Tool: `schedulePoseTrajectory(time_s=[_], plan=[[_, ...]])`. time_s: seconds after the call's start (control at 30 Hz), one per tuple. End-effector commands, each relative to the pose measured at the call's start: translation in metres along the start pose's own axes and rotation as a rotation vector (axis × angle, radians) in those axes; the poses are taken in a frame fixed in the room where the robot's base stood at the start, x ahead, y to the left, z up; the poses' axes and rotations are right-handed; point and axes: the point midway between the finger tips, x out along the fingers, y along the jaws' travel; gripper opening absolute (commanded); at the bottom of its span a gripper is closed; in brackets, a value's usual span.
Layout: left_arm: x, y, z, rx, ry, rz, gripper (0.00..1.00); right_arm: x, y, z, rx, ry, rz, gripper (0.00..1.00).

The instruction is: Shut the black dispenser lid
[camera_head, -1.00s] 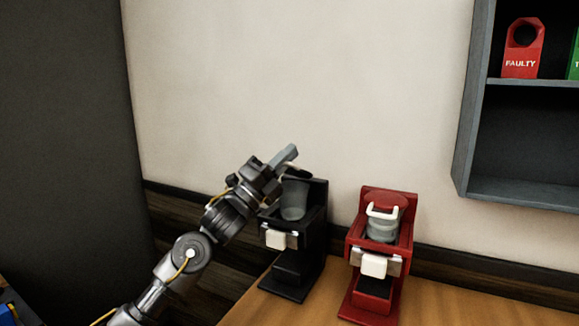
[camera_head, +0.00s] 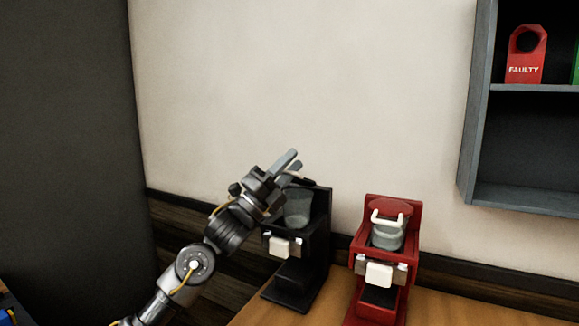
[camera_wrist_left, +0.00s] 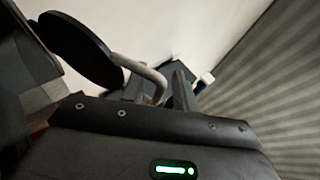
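The black dispenser (camera_head: 318,240) stands on the wooden counter, with a clear grey container (camera_head: 298,208) in its upper part. Its round black lid (camera_wrist_left: 80,48) is raised and shows in the left wrist view, with a curved grey handle (camera_wrist_left: 143,75). In the head view the lid is mostly hidden behind my left gripper (camera_head: 291,167), which is above and to the left of the container. Its two grey fingers show slightly apart. The handle is close to the fingers in the wrist view; I cannot tell whether they touch. My right gripper is not in view.
A red dispenser (camera_head: 384,262) stands close to the right on the counter (camera_head: 450,305). A grey wall shelf (camera_head: 520,195) with a red FAULTY tag (camera_head: 525,58) is at the upper right. The wall above the dispensers is clear.

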Motion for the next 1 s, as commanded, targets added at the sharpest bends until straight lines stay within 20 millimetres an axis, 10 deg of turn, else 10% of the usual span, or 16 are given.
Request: schedulePoseTrajectory(time_s=[0.6,1.0], plan=[[-0.090,0.002,-0.001,0.001,0.000,0.001,0.30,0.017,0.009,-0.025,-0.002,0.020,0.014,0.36],[-0.108,0.000,0.000,0.000,0.000,0.000,0.30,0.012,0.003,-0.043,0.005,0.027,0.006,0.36]])
